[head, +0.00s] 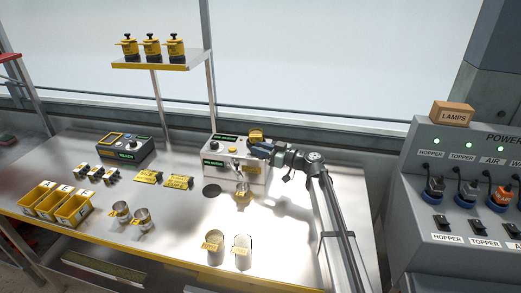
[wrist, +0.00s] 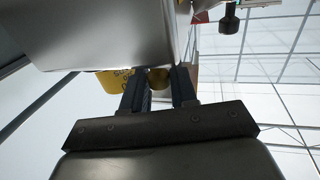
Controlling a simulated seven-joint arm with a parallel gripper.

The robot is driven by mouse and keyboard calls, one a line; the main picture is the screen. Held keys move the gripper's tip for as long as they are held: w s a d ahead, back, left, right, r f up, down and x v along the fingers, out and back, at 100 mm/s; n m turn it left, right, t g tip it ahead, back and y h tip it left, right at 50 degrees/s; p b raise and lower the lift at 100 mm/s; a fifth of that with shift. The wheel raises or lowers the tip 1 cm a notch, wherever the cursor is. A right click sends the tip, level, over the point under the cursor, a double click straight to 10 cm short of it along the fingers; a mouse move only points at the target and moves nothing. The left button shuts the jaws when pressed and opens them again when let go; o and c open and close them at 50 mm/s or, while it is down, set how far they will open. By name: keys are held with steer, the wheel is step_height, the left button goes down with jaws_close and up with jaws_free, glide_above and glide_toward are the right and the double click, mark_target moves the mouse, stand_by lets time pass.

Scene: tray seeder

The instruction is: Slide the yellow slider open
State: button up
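A grey metal box (head: 219,171) with green labels stands at the back of the bench, right of its middle. A yellow labelled piece (head: 256,133), probably the slider, shows at its upper right edge. My gripper (head: 258,149) is at the box's right side, just below this piece. In the wrist view, my two fingers (wrist: 158,88) stand a small gap apart under a grey metal body (wrist: 110,35). A small yellow part (wrist: 159,77) shows between the tips, and a yellow plate (wrist: 113,80) lies left of them. Whether the fingers touch the yellow part cannot be told.
Yellow bins (head: 74,210), metal cups (head: 142,217) and a dark control box (head: 125,150) stand on the bench. A shelf (head: 160,66) with yellow-topped items is above. A grey power panel (head: 455,210) is at the right. Bare bench (head: 290,255) lies in front of my arm.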

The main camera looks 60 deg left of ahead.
mark_target(250, 154)
jaws_close()
steer(key=shift+s+a, duration=1.4)
steer(key=shift+o, duration=1.3)
jaws_free()
steer(key=shift+s+a, duration=0.1)
steer(key=shift+o, duration=0.8)
